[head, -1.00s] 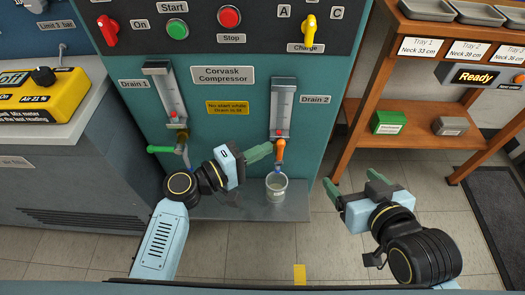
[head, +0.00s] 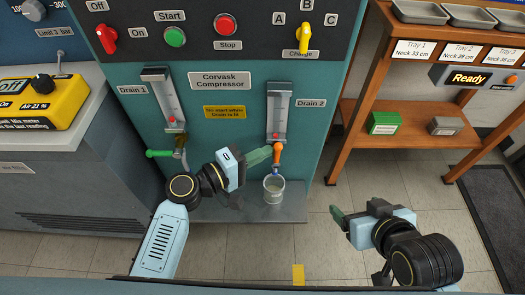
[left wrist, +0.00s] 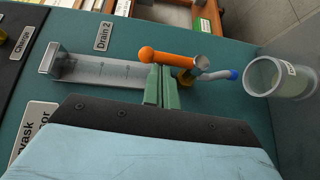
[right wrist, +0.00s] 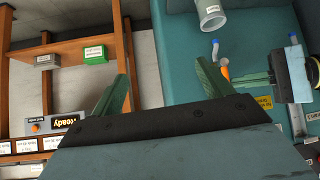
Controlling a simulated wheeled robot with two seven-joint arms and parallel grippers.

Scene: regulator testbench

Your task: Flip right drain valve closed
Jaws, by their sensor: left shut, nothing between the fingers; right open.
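The right drain valve has an orange handle (head: 277,152) under the Drain 2 gauge (head: 278,112). The handle hangs roughly vertical in the head view; it also shows in the left wrist view (left wrist: 168,57) and the right wrist view (right wrist: 225,72). My left gripper (head: 269,150) is shut and empty, its fingertips right beside the handle. In the left wrist view the fingertips (left wrist: 163,70) overlap the handle's lower edge; I cannot tell if they touch. My right gripper (head: 354,208) is open and empty, off to the right above the floor; its spread fingers show in its wrist view (right wrist: 161,76).
A clear cup (head: 274,190) stands on the metal ledge (head: 240,210) below the blue spout. The Drain 1 valve has a green handle (head: 160,153), lying horizontal. A wooden shelf (head: 400,115) with boxes and trays stands at right. Floor is free in front.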

